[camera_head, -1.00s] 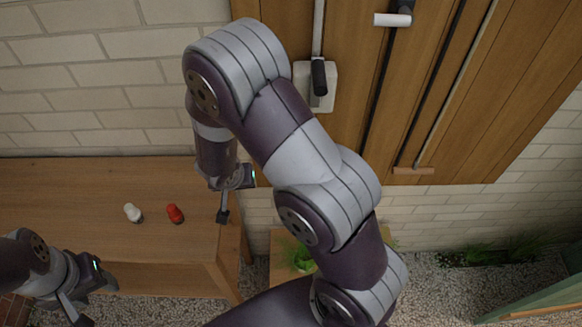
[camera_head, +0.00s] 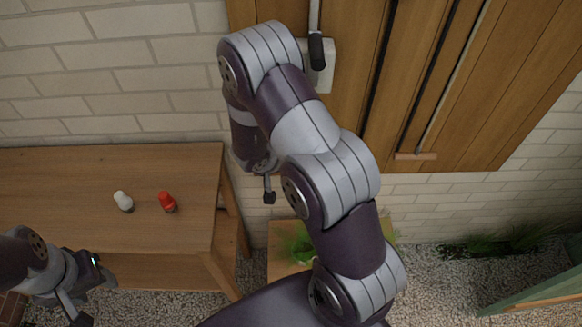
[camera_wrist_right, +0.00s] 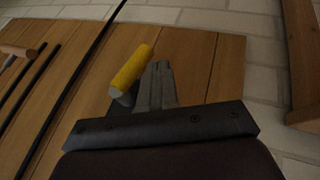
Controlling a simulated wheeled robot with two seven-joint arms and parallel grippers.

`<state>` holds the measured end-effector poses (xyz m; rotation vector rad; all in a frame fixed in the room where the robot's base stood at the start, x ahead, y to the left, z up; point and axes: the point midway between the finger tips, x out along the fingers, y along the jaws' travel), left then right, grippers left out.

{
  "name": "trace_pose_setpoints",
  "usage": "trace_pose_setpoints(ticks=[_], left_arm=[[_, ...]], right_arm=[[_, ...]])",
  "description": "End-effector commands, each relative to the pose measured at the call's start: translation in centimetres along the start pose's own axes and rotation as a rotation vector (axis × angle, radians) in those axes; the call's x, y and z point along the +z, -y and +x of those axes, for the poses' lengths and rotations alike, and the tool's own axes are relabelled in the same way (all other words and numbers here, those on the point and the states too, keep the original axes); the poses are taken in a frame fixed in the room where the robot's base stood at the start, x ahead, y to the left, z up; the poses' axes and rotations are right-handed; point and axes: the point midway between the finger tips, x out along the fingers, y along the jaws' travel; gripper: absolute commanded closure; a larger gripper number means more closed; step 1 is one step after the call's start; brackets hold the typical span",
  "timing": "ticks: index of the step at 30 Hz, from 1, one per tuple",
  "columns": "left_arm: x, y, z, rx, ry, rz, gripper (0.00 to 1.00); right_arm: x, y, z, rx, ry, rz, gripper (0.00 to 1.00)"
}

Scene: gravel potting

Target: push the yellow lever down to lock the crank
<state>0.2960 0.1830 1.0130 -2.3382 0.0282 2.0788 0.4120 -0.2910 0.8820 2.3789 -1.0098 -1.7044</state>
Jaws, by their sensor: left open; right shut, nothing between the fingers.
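The yellow lever (camera_wrist_right: 133,68) is a short yellow bar with a grey end and a dark base, in front of the wooden panel in the right wrist view. I cannot make it out in the head view. My right gripper (camera_wrist_right: 158,88) is shut and empty; its fingers appear just right of the lever, and I cannot tell whether they touch it. In the head view this gripper (camera_head: 268,190) hangs below the bent right arm, partly hidden. My left gripper (camera_head: 88,298) is open at the lower left, away from the panel. I cannot identify the crank with certainty.
A wooden bench (camera_head: 70,175) at left carries a white-topped bottle (camera_head: 123,201) and a red one (camera_head: 167,201). A green plant (camera_head: 300,246) stands low near my right arm.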

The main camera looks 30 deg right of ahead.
Motion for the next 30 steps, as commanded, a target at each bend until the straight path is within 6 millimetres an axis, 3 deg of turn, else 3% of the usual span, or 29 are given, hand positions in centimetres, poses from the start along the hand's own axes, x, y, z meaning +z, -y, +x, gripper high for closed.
trace_pose_setpoints(ticks=[14,22,30], left_arm=[[0.0,0.0,0.2,0.0,0.0,0.0,0.48],[-0.6,0.0,-4.5,0.0,-0.001,0.0,0.48],[-0.6,0.0,-4.6,0.0,0.0,0.0,0.48]], right_arm=[[0.1,-0.9,0.6,0.0,0.0,0.0,1.0],[0.1,-2.0,0.9,0.117,0.003,-0.058,1.0],[0.7,-1.8,2.1,0.121,0.002,-0.056,1.0]])
